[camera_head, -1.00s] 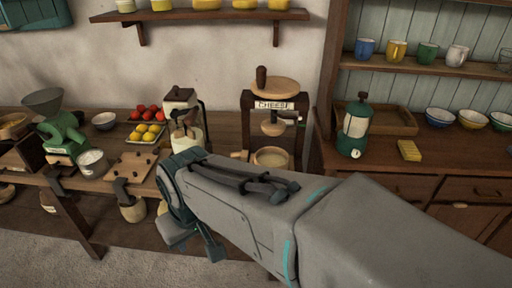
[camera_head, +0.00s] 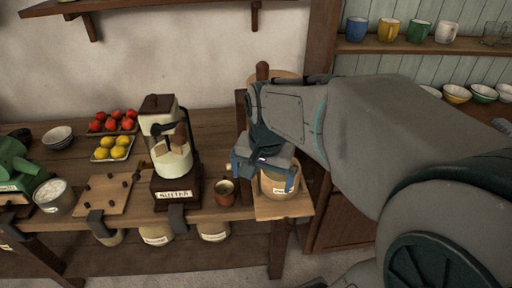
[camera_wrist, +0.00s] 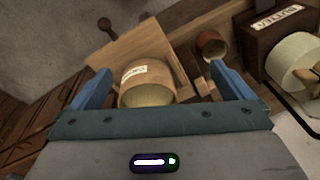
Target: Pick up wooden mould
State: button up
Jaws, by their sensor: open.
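The wooden mould, a pale round tub with a white label, stands on the board of the cheese press (camera_head: 283,208). I see its label side in the head view (camera_head: 280,184) and its open, hollow top in the wrist view (camera_wrist: 148,82). My gripper (camera_head: 264,172) is above the mould, pointing down, and hides part of it and of the press. In the wrist view my gripper (camera_wrist: 160,70) has its two blue fingers wide apart, one on either side of the mould, with nothing between them held. I cannot tell the exact height gap.
A small brown cup (camera_head: 226,194) stands just left of the mould, with the butter churn (camera_head: 175,160) beyond it. Lemons (camera_head: 112,148), tomatoes (camera_head: 112,121) and a peg board (camera_head: 104,194) are further left. The shelf unit with mugs (camera_head: 388,30) is at right.

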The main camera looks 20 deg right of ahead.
aim_at(280, 176)
jog(key=w+d+f+m+g, duration=0.2)
jog(key=w+d+m, duration=0.45)
jog(key=m, duration=0.35)
jog(key=f, duration=0.2)
jog(key=d+f, duration=0.1)
jog(key=f, duration=0.4)
jog(key=shift+d, duration=0.3)
jog(key=shift+r, duration=0.1)
jog(key=c, duration=1)
